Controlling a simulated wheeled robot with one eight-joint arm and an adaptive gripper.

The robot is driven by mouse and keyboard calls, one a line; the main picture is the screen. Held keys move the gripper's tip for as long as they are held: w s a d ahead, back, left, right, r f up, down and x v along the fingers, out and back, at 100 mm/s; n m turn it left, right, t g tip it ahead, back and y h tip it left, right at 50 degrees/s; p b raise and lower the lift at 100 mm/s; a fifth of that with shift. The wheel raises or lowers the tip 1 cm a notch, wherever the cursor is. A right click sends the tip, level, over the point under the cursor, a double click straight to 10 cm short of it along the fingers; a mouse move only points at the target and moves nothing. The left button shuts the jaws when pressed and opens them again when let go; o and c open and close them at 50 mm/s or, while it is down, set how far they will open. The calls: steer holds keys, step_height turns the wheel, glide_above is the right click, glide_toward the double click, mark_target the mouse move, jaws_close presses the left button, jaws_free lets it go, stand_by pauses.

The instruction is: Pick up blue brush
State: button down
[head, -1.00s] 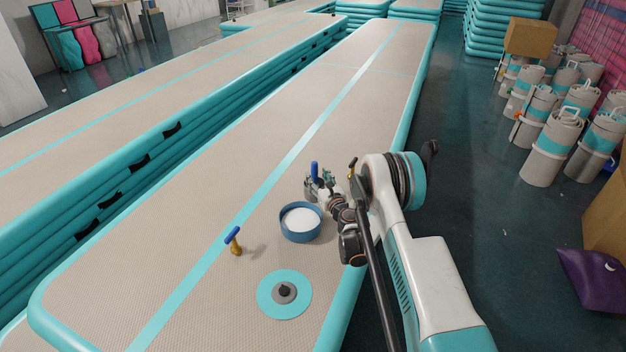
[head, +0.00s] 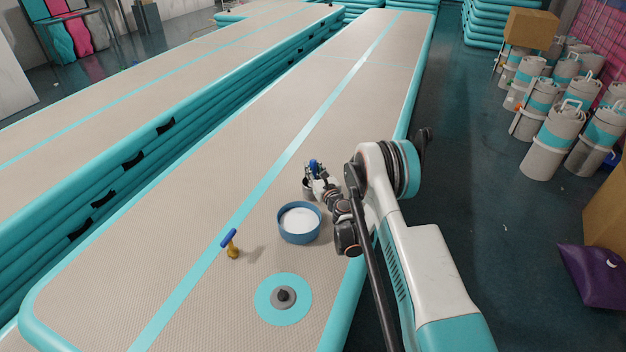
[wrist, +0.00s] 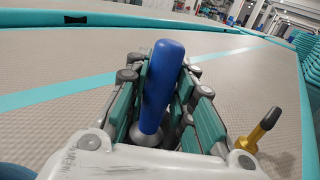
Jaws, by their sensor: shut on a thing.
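The blue brush shows in the wrist view (wrist: 161,75) as a smooth blue handle with a grey metallic lower part, slightly tilted. In the head view the brush (head: 314,164) is a small blue shape at the end of my arm, partly hidden by the fingers. My gripper (head: 314,172) is shut on it. In the wrist view, the green-padded fingers of my gripper (wrist: 166,98) stand on both sides of the handle. The brush's lower end is hidden behind the gripper's body.
A blue round container with white inside (head: 300,222) stands just in front of the gripper. A blue-and-gold tool (head: 230,243) stands to its left. A teal disc (head: 283,318) lies nearer. A gold-and-black tool (wrist: 260,130) stands right of the gripper. The track's left side is clear.

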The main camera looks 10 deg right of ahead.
steer(key=shift+r, duration=0.15)
step_height(320, 180, up, 20)
steer(key=p, duration=0.6)
steer(key=shift+p, duration=0.4)
stand_by(1.7)
